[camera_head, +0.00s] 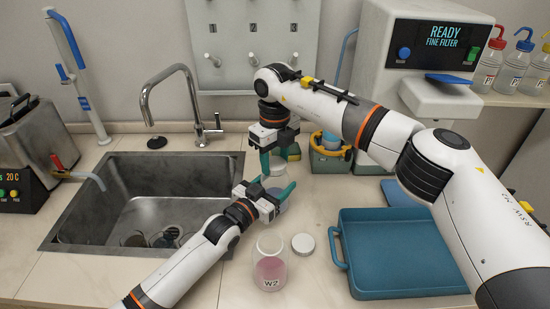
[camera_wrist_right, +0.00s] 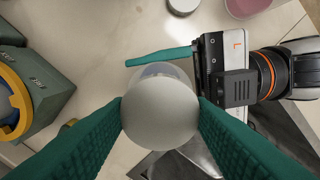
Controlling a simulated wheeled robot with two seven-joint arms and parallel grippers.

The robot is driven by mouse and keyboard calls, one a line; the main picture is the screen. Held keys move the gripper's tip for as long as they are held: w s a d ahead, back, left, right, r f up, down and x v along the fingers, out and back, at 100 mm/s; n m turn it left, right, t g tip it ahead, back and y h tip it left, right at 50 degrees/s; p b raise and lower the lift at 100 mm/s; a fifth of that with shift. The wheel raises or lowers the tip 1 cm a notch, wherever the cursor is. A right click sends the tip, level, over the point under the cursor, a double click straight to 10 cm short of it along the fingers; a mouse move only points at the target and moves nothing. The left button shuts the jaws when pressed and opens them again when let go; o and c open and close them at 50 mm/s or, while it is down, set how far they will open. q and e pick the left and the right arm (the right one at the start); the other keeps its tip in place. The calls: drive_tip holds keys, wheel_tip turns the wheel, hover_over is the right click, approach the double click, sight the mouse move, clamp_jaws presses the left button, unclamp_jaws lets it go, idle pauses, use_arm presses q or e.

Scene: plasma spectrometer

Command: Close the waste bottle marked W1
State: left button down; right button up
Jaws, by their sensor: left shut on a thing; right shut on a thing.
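My right gripper (camera_head: 280,160) reaches down beside the sink and is shut on a round white cap (camera_wrist_right: 160,114), which also shows in the head view (camera_head: 291,153). My left gripper (camera_head: 272,194) is just below it, shut on a clear bottle (camera_wrist_right: 160,70). The cap is over the bottle and hides most of it in the wrist view. I cannot tell whether the cap touches the bottle's mouth. No W1 label is readable. One left finger (camera_wrist_right: 158,56) shows beside the bottle in the wrist view.
An open bottle marked W2 (camera_head: 270,268) with pink liquid stands in front, a loose white cap (camera_head: 303,244) beside it. A blue tray (camera_head: 345,262) is to the right. The sink (camera_head: 75,220) is left. A green-grey caddy (camera_head: 328,162) stands behind, near the READY machine (camera_head: 385,85).

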drive_tip(key=m, duration=0.3)
drive_tip(key=shift+m, duration=0.4)
drive_tip(key=o, duration=1.2)
drive_tip(key=shift+c, duration=0.2)
wheel_tip(320, 180, up, 12)
use_arm(q)
drive_tip(key=shift+c, duration=1.2)
unclamp_jaws()
